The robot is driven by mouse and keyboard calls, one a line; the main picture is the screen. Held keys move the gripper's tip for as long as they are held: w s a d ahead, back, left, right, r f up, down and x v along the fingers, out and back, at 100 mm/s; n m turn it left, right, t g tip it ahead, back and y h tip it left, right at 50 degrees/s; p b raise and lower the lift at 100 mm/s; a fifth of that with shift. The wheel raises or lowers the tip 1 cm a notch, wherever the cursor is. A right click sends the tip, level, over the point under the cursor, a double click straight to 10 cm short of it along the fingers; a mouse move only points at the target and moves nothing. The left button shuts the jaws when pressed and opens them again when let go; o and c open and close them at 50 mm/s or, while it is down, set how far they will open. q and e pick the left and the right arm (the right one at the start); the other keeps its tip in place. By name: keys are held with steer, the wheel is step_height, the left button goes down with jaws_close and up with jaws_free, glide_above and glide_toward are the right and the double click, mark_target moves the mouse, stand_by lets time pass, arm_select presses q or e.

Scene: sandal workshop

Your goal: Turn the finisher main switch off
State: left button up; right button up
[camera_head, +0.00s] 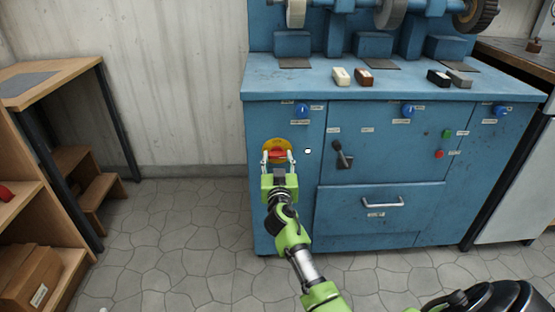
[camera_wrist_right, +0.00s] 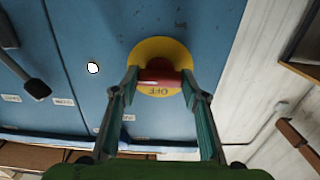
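The finisher main switch is a yellow disc (camera_head: 277,143) with a red handle (camera_head: 277,155) on the left of the blue cabinet front. In the right wrist view the disc (camera_wrist_right: 160,50) carries an upside-down OFF label on the side nearer the gripper's palm. The red handle (camera_wrist_right: 160,78) lies crosswise there. My right gripper (camera_head: 277,158) is at the switch, fingers apart. In the wrist view its fingertips (camera_wrist_right: 160,74) stand at either end of the handle; I cannot tell whether they touch it. My left gripper is not in view.
A small white round lamp (camera_head: 307,151) sits right of the switch. A black lever (camera_head: 342,155), green button (camera_head: 447,134) and red button (camera_head: 439,154) are further right. Brushes and blocks lie on the bench top (camera_head: 320,87).

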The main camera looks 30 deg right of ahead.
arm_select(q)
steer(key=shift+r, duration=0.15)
arm_select(e)
steer(key=shift+n, duration=4.2)
steer(key=n, duration=0.2)
steer(key=shift+n, duration=0.3)
steer(key=n+p, duration=0.2)
steer(key=n, duration=0.4)
steer(key=shift+f, duration=0.1)
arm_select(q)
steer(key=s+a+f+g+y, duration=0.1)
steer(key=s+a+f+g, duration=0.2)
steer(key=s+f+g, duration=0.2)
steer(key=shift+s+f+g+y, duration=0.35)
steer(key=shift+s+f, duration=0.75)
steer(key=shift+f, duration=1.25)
arm_select(e)
steer(key=shift+n, duration=0.7)
